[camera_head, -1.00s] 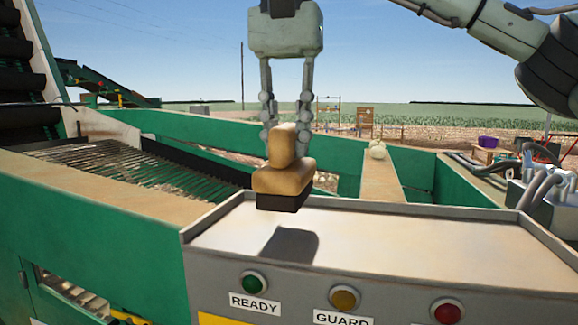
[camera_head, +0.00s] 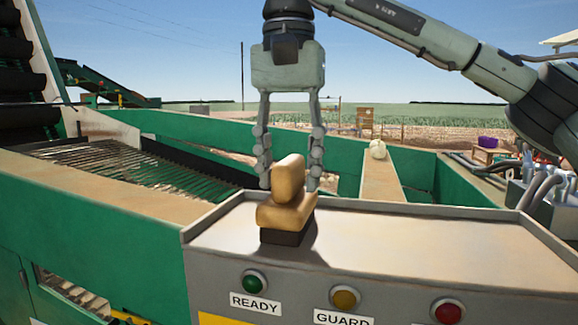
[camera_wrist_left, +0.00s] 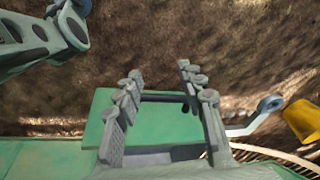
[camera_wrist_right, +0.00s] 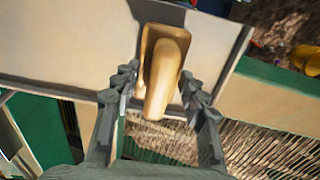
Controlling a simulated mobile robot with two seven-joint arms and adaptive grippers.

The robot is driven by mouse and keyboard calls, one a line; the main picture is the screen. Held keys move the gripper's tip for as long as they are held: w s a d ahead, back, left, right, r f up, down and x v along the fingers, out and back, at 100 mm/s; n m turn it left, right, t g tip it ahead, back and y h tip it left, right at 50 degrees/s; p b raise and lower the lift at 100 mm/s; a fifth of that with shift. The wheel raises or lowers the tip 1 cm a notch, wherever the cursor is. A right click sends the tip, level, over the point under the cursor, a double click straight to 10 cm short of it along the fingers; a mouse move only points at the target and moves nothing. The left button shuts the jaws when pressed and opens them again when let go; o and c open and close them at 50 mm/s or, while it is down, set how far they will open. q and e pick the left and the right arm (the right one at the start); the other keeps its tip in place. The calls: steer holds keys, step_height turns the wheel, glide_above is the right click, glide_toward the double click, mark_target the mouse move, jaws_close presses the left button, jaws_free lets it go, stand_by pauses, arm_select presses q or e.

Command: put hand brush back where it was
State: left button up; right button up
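The hand brush (camera_head: 286,205), with a tan wooden handle and a dark base, stands upright on the top of the grey control box (camera_head: 420,240), near its left end. Its dark base appears to rest on the surface. My right gripper (camera_head: 290,180) is above and around the handle, fingers spread. My left gripper (camera_wrist_left: 160,72) is open and empty in the left wrist view and is outside the head view.
Green, yellow and red buttons with labels line the box front. A slatted conveyor (camera_head: 120,165) runs at the left. The box top right of the brush is clear.

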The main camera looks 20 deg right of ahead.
arm_select(q)
steer(key=shift+s, duration=0.1)
arm_select(e)
steer(key=shift+r, duration=0.55)
step_height(320, 180, up, 9)
steer(key=shift+r, duration=0.2)
arm_select(q)
steer(key=shift+a, duration=0.1)
arm_select(e)
steer(key=shift+r, duration=0.85)
